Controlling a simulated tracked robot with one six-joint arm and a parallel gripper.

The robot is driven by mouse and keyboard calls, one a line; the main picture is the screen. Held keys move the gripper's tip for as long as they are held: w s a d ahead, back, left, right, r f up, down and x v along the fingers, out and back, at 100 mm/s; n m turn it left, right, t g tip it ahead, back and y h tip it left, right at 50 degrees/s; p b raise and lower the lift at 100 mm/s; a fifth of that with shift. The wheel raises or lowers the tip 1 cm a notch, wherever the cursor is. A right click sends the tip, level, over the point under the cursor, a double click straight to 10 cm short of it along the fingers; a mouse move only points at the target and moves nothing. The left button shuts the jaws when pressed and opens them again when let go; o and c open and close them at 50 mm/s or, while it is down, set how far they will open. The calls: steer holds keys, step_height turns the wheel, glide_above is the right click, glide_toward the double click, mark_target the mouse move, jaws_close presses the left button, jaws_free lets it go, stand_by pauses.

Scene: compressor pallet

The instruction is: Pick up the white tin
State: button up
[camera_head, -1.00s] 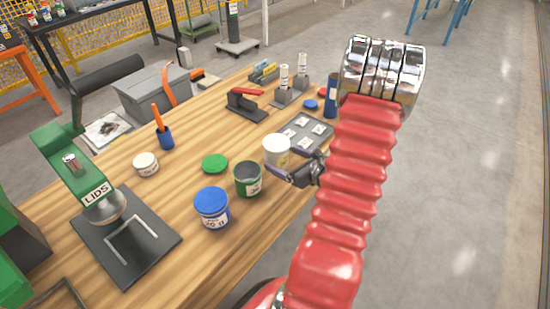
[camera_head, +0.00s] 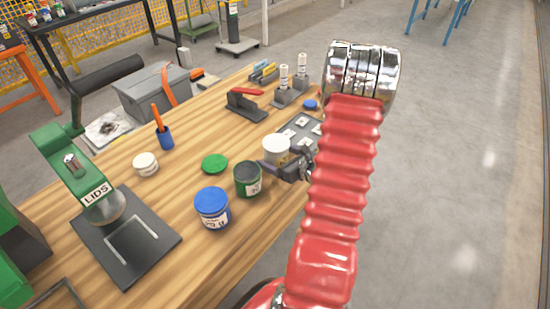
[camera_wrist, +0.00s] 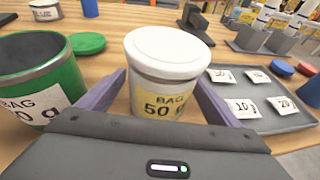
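The white tin (camera_head: 276,149) stands upright on the wooden workbench, beside the dark green open tin. In the wrist view the white tin (camera_wrist: 168,72) has a white lid and a yellow label reading "BAG 50 g". My gripper (camera_wrist: 158,100) is open, with one finger on each side of the tin's lower part. Whether the fingers touch the tin cannot be told. In the head view my gripper (camera_head: 288,170) is at the tin's near right side, partly hidden by my red arm.
The open green tin (camera_head: 247,179) stands close left of my gripper, and a blue-lidded tin (camera_head: 212,207) is nearer. A green lid (camera_head: 214,163) lies behind. A grey tray (camera_wrist: 262,98) with weight packets lies right of the white tin. A lid press (camera_head: 92,190) stands at left.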

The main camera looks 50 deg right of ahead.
mark_target(276, 142)
steer(key=c, duration=1.1)
steer(key=shift+r, duration=0.1)
steer(key=shift+r, duration=4.9)
